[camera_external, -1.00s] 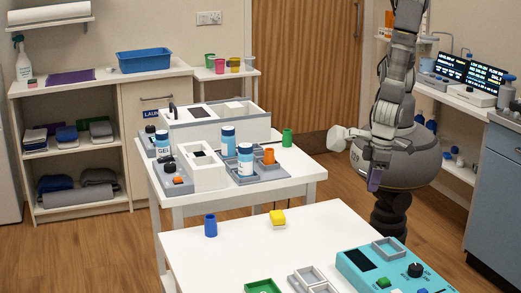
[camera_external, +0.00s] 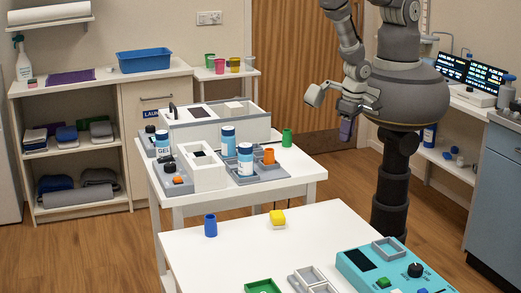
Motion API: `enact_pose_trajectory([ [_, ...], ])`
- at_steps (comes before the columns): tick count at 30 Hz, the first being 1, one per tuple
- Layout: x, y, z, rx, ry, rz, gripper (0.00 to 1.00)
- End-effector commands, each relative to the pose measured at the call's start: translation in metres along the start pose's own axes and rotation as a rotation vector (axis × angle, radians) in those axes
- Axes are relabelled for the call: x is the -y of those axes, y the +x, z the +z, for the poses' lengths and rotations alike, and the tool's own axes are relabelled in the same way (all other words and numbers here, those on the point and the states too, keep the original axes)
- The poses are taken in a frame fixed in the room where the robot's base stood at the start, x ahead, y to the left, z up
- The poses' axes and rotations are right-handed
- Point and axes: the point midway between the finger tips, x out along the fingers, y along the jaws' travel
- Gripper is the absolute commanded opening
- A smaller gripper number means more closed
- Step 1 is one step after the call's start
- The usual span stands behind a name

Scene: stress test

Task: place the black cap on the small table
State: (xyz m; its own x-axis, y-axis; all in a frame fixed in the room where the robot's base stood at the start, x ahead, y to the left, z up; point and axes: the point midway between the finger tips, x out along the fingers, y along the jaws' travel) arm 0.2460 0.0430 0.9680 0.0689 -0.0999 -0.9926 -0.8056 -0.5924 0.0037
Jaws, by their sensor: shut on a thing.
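My gripper (camera_external: 347,116) is raised at the right, beyond the right end of the middle white table, and points down. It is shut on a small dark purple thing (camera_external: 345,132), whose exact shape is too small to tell. A small black cap-like piece (camera_external: 170,167) sits on a grey unit at the left of the middle table, and another (camera_external: 150,129) is behind it; I cannot tell which is the black cap. A small white table (camera_external: 252,73) with several coloured cups stands by the back wall.
Floor lies open between tables and door.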

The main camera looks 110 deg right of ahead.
Motion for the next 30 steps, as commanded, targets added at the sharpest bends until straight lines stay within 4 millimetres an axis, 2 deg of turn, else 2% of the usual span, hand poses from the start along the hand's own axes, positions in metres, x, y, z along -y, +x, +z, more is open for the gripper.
enact_pose_trajectory([
  [4, 0.006, 0.005, -0.002, -0.001, -0.001, -0.002, 0.00],
  [8, 0.031, 0.014, -0.013, -0.004, -0.003, -0.009, 0.00],
  [17, 0.051, 0.020, -0.022, -0.003, -0.003, -0.009, 0.00],
  [22, 0.079, 0.022, -0.035, -0.002, -0.003, -0.008, 0.00],
  [27, 0.122, 0.021, -0.058, -0.002, -0.002, -0.001, 0.00],
  [30, 0.136, 0.023, -0.065, -0.001, -0.001, -0.001, 0.00],
])
